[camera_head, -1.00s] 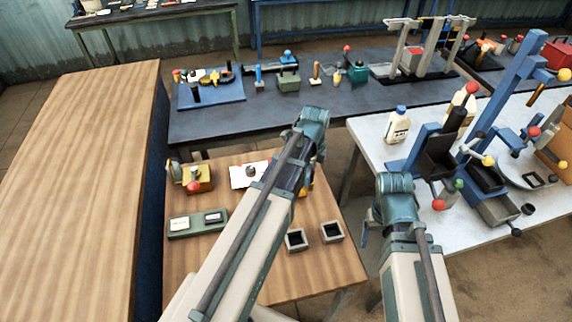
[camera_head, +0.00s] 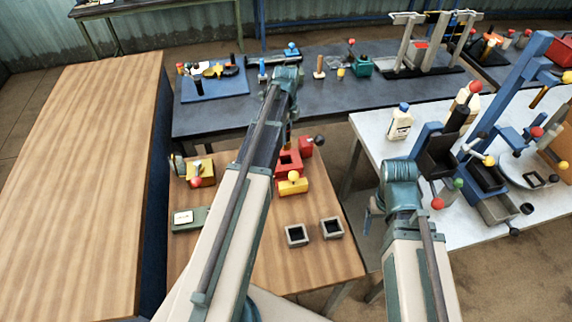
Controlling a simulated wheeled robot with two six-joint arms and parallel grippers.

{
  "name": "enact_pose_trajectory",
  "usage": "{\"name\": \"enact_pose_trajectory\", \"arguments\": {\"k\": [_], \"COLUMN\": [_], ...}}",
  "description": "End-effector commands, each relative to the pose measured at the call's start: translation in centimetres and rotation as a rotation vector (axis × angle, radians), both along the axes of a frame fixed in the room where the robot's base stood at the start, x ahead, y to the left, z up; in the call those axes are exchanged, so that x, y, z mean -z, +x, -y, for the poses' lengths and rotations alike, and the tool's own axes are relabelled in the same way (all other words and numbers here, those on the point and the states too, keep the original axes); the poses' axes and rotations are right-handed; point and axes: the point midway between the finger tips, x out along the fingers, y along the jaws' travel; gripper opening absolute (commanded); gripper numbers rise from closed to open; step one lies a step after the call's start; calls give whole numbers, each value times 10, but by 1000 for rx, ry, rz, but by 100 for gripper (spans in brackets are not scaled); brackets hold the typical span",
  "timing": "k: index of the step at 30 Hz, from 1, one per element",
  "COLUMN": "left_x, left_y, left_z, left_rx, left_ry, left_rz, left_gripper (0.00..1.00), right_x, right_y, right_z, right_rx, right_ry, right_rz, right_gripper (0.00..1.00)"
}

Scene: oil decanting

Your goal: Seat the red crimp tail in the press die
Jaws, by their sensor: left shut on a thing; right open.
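A red and yellow press stands at the back right of the small wooden table, with a red block (camera_head: 289,163), a yellow front block (camera_head: 293,186) and a black ball knob (camera_head: 319,139). I take this to be the press with the die; the die itself cannot be made out. My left arm reaches over the small table to just left of the press. Its forearm hides my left gripper's jaws and anything in them. The red crimp tail cannot be made out. My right gripper (camera_head: 368,214) shows only in part, beside the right arm, between the tables; it is open.
Two open square grey cups (camera_head: 297,235) (camera_head: 332,228) stand on the front right of the small table (camera_head: 315,267). A yellow device (camera_head: 200,173) and a green tray (camera_head: 188,219) are at its left. A white table (camera_head: 378,127) with a blue stand is at right.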

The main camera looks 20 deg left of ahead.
Motion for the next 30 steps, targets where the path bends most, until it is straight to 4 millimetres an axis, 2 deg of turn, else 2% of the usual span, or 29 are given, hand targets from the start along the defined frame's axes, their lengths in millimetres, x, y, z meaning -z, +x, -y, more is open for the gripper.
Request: {"name": "enact_pose_trajectory", "arguments": {"k": [5,16,25,30], "left_x": [9,61,67,85], "left_y": [0,0,0,0], "left_z": [0,1,1,1], "left_rx": [0,0,0,0], "left_ry": [0,0,0,0], "left_rz": [0,0,0,0], "left_gripper": [0,0,0,0], "right_x": [9,61,67,85], "right_y": [0,0,0,0], "right_z": [0,0,0,0], "right_rx": [0,2,2,3], "right_ry": [0,0,0,0], "right_rz": [0,0,0,0], "right_gripper": [76,76,76,76]}}
